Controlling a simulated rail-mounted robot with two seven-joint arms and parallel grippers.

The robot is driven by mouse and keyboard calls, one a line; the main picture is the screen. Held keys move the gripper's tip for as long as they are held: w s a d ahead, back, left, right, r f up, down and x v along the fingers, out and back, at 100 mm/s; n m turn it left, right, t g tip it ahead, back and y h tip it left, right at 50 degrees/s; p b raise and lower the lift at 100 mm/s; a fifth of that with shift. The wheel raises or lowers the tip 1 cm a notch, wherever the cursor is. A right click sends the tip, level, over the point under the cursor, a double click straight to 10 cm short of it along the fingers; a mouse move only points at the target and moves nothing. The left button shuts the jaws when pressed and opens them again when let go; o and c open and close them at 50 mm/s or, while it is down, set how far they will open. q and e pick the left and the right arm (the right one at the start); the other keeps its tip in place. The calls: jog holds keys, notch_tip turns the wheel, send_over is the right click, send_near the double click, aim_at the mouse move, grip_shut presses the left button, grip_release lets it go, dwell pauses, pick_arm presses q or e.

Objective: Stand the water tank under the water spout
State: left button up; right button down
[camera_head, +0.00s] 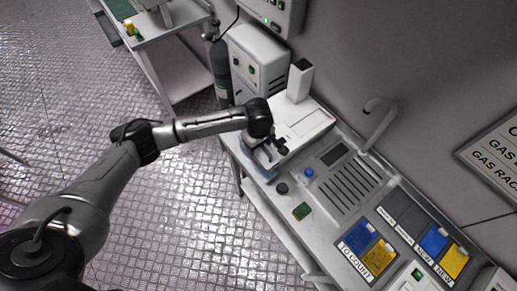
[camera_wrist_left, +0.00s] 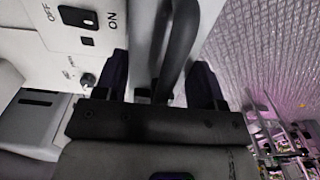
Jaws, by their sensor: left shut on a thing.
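My left gripper (camera_head: 279,147) is at the front edge of the white machine (camera_head: 300,122) on the bench. In the left wrist view my left gripper (camera_wrist_left: 160,82) is shut on a dark curved handle (camera_wrist_left: 182,42). The handle appears to belong to the water tank (camera_head: 262,162), a bluish see-through body below the gripper, partly hidden by it. The tank is close against the machine; I cannot tell if they touch. The water spout (camera_head: 382,122), a grey bent pipe, stands to the right above a slotted drain (camera_head: 348,184). My right gripper is not in view.
A blue knob (camera_head: 309,172), a dark round knob (camera_head: 282,188) and a green button (camera_head: 301,211) are near the bench's front. Blue and yellow pads (camera_head: 367,250) lie at right. A gas cylinder (camera_head: 219,70) stands behind. The wrist view shows an OFF/ON switch (camera_wrist_left: 78,17).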

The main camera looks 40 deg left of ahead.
aim_at(259, 149)
pick_arm(q)
jog(key=shift+f, duration=1.5)
jog(key=o, duration=1.4)
jog(key=shift+f, duration=0.15)
